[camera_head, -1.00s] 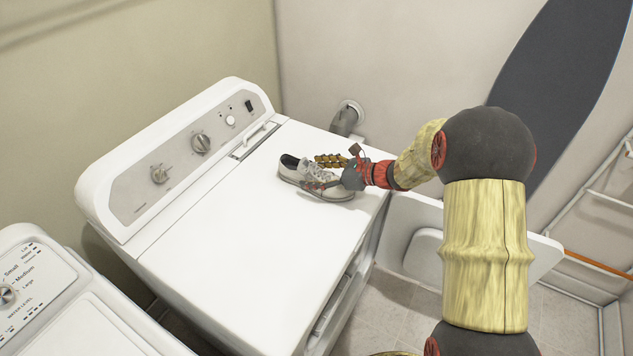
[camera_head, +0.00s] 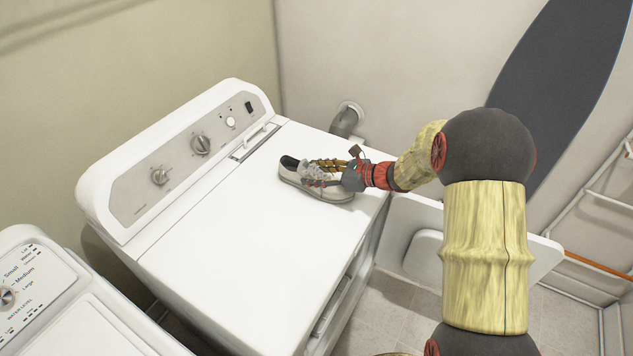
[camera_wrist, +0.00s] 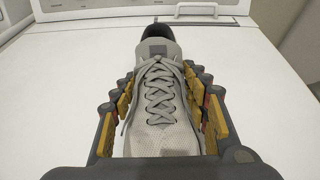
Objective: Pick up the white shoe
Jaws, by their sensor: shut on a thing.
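The white shoe (camera_head: 314,186) sits on top of the white dryer, with grey laces and a dark opening at its heel end. In the wrist view the shoe (camera_wrist: 160,100) points its toe toward my wrist, its heel away toward the control panel. My gripper (camera_head: 328,172) has its fingers along both sides of the shoe, and its yellow pads press against the shoe's sides in the wrist view (camera_wrist: 160,85). It is shut on the shoe. The shoe's sole appears to rest on the dryer top; I cannot tell any gap. The toe tip is hidden by my gripper's palm.
The dryer top (camera_head: 240,230) is clear around the shoe. Its control panel (camera_head: 185,150) rises along the back. A washer (camera_head: 60,310) stands at the lower left. An open white door (camera_head: 480,245) hangs at the dryer's front. A dark ironing board (camera_head: 560,80) leans on the wall.

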